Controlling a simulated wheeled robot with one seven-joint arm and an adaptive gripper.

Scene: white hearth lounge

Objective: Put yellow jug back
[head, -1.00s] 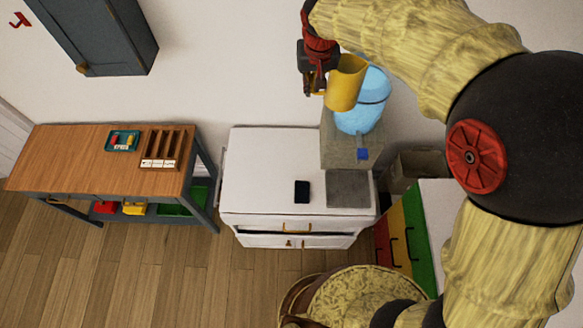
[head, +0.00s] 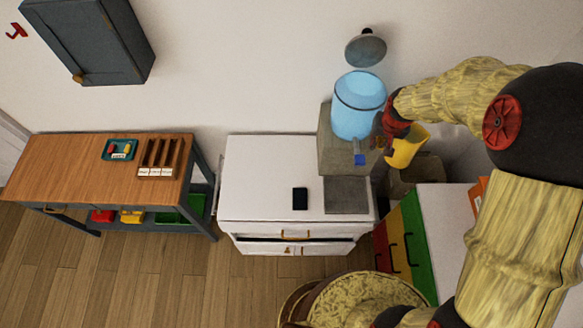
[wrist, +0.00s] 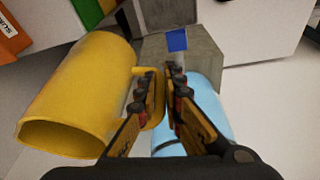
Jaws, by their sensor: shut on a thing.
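The yellow jug (head: 407,148) is in my gripper (head: 383,136), to the right of the blue water container in the head view. In the wrist view the jug (wrist: 78,95) lies tilted at the left, its open mouth toward the lower left. My gripper (wrist: 163,80) is shut on the jug's handle there. The jug hangs in the air beside the grey block (head: 340,160); whether it touches anything below cannot be told.
The blue container (head: 358,108) with a blue tap (head: 359,159) stands on the grey block, a grey lid (head: 366,50) above it. A white cabinet (head: 262,185) carries a dark flat item (head: 300,198) and a grey pad (head: 346,194). A wooden-topped workbench (head: 70,170) stands left.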

